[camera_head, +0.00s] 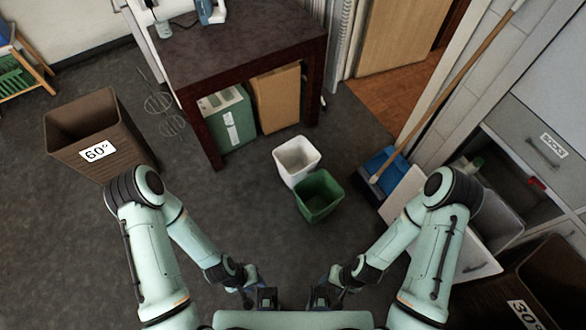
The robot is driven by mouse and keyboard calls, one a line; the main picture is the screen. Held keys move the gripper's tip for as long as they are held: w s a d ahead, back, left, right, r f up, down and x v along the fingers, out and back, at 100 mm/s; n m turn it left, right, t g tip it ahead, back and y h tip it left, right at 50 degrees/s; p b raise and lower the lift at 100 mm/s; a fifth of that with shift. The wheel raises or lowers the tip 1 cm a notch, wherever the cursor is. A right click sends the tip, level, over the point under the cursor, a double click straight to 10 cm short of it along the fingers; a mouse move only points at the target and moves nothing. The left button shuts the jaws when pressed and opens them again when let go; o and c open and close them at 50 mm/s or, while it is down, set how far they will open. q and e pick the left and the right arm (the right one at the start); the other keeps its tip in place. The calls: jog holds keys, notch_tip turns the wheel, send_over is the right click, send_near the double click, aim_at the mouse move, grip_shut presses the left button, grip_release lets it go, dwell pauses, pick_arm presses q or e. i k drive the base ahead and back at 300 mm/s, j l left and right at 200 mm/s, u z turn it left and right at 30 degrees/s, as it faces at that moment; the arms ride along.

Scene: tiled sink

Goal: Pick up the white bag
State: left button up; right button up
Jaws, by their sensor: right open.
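I cannot make out a thing that is clearly a white bag. A white open-topped container (296,160) stands on the dark floor in the middle of the view, touching or very near a green bin (319,196). My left gripper (267,298) is low in the view, left of centre, well short of the container. Its jaws are too small and dark to tell open from shut. My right gripper (319,297) is beside it on the right, open, with nothing seen between its fingers.
A dark table (245,45) stands at the back, with a green box (228,118) and a brown box (277,97) beneath. A brown 60° basket (95,130) is left. A blue dustpan (385,168), broom and open drawers are right.

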aim_at(295, 159)
jog(key=i+j+u, duration=0.15)
jog(key=i+j, duration=0.15)
jog(key=i+j+u, duration=0.15)
jog(key=i, duration=0.4)
jog(key=i+j+u, duration=0.15)
jog(key=i, duration=0.3)
jog(key=j, duration=0.1)
